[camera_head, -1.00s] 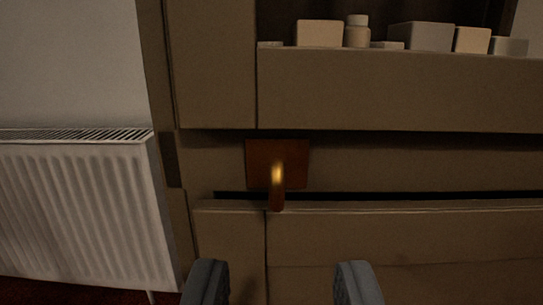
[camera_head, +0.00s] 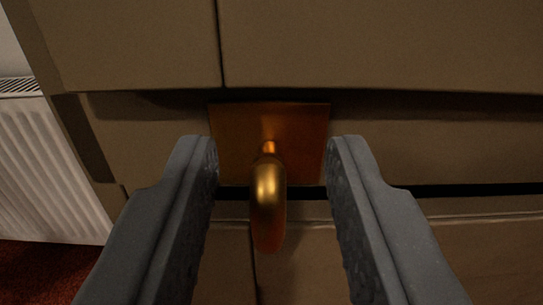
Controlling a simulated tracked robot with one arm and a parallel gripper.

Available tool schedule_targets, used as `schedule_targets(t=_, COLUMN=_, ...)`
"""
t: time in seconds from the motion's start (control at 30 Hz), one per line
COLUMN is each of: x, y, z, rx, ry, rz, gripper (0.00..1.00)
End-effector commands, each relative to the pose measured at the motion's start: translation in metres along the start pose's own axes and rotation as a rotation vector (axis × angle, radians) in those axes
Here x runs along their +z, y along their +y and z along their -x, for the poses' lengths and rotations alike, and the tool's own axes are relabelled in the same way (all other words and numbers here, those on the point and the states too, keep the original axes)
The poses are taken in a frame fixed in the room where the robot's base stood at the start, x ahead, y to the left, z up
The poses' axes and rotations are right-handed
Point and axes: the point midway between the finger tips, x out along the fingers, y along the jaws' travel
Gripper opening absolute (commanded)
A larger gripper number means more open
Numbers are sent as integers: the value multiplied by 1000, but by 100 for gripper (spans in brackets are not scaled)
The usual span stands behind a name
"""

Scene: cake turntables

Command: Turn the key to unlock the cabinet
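The key (camera_head: 268,200) is a gold, rounded piece that sticks out toward me from a square copper-coloured plate (camera_head: 232,150) on the cabinet (camera_head: 400,150) front. It hangs downward from a short stem. My gripper (camera_head: 272,150) is open, with one grey finger on each side of the key. There is a clear gap between the key and each finger. The fingertips reach close to the plate's left and right edges; whether they touch it I cannot tell.
A white radiator (camera_head: 45,165) stands at the left beside the cabinet. Dark red floor (camera_head: 50,275) shows at the lower left. Cabinet panels with dark gaps lie above and below the plate.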

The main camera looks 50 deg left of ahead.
Motion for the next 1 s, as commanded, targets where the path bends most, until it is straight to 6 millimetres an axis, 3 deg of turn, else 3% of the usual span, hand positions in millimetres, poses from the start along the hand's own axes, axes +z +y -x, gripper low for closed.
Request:
schedule_targets(t=0.2, x=0, y=0, z=0, rx=0, ry=0, rz=1, gripper=33)
schedule_targets(t=0.3, x=0, y=0, z=0, rx=0, ry=0, rz=1, gripper=5)
schedule_targets(t=0.33, x=0, y=0, z=0, rx=0, ry=0, rz=1, gripper=0)
schedule_targets(t=0.67, x=-1, y=0, z=0, rx=1, ry=-2, rz=-15, gripper=0)
schedule_targets(t=1.0, x=-4, y=4, z=1, rx=1, ry=-3, rz=-191, gripper=0)
